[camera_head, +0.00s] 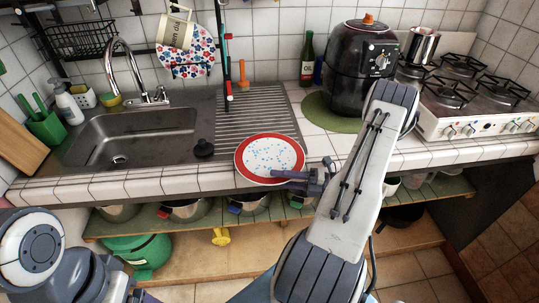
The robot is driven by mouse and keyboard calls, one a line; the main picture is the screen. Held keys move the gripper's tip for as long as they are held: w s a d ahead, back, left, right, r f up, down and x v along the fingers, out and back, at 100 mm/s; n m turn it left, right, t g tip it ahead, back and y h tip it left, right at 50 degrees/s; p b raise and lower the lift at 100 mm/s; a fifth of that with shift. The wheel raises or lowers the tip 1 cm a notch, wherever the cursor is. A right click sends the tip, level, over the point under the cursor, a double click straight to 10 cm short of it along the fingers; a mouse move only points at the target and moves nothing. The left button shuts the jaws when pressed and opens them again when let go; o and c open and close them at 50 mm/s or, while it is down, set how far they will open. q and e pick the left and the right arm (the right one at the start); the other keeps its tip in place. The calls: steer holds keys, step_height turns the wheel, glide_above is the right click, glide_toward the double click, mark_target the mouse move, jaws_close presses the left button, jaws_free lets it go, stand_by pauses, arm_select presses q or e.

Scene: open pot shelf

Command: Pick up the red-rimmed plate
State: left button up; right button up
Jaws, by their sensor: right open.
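The red-rimmed plate (243,161), white with blue specks inside the red rim, lies at the counter's front edge, right of the sink and in front of the drainboard. My right gripper (288,176) is open at the plate's front right edge. One finger overlaps the rim in the picture; I cannot tell if it touches. A small part of the plate's edge is hidden behind it. My left arm is at the lower left, away from the plate; only a bit of its gripper seems to show at the bottom edge.
The sink (120,150) with a tap is to the left. A black air fryer (358,75) stands on a green mat (318,112), with a gas stove (470,105) further right. A low shelf with several pots (185,209) is below the counter.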

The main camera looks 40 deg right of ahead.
steer(key=shift+x, duration=1)
steer(key=shift+s, duration=0.1)
jaws_close()
steer(key=shift+d, duration=0.1)
stand_by(0.5)
